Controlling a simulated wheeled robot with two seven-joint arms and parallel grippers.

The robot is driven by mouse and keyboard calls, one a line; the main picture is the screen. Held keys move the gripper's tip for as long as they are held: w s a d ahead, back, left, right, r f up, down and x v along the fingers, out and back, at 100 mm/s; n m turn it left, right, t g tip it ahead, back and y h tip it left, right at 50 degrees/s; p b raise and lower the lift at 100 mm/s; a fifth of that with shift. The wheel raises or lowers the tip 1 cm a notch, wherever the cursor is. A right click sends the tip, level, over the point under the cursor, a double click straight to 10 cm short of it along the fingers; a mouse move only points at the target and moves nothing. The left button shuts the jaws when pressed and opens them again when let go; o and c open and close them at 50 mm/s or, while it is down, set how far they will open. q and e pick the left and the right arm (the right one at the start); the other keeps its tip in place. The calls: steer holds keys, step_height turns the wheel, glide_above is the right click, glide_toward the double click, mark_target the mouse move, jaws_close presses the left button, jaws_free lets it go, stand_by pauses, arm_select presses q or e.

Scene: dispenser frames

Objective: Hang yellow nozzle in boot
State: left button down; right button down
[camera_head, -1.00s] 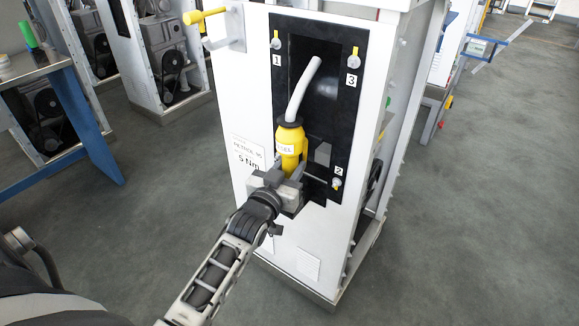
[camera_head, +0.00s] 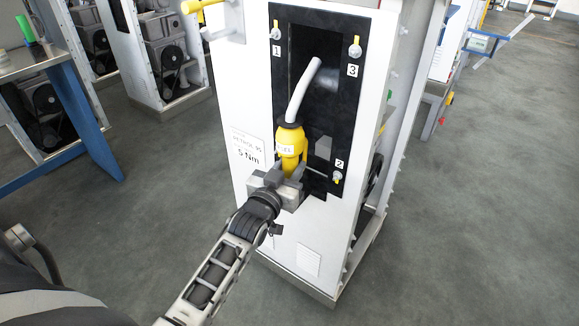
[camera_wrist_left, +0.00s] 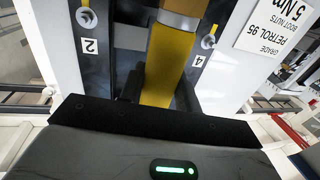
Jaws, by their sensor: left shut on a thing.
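The yellow nozzle (camera_head: 290,142) with its grey spout pointing up stands in front of the black panel (camera_head: 337,60) of the white dispenser frame. My left gripper (camera_head: 286,177) is shut on the nozzle's lower part. In the left wrist view the yellow nozzle (camera_wrist_left: 161,62) rises between the fingers, in front of the panel. The boot is hard to tell from the dark recess behind the nozzle; I cannot tell whether the nozzle touches it. My right gripper is not in view.
Bolts with yellow marks sit by the label 1 (camera_head: 277,50), label 3 (camera_head: 352,71) and label 2 (camera_head: 339,163). A yellow handle (camera_head: 203,5) sticks out at the upper left. A blue-legged table (camera_head: 80,105) stands left. Open floor lies right.

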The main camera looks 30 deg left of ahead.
arm_select(q)
steer(key=shift+f+b, duration=0.6)
steer(key=shift+f, duration=0.05)
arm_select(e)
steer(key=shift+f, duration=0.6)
arm_select(q)
steer(key=c, duration=0.9)
jaws_free()
steer(key=shift+f, duration=0.35)
steer(key=shift+s+d, duration=0.1)
steer(key=shift+s, duration=0.3)
steer(key=s, duration=0.5)
steer(key=s+d+p, duration=0.1)
steer(key=s, duration=0.9)
steer(key=shift+d+r, duration=0.25)
steer(key=shift+d, duration=0.1)
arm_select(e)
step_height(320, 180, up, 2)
arm_select(q)
steer(key=shift+p, duration=0.3)
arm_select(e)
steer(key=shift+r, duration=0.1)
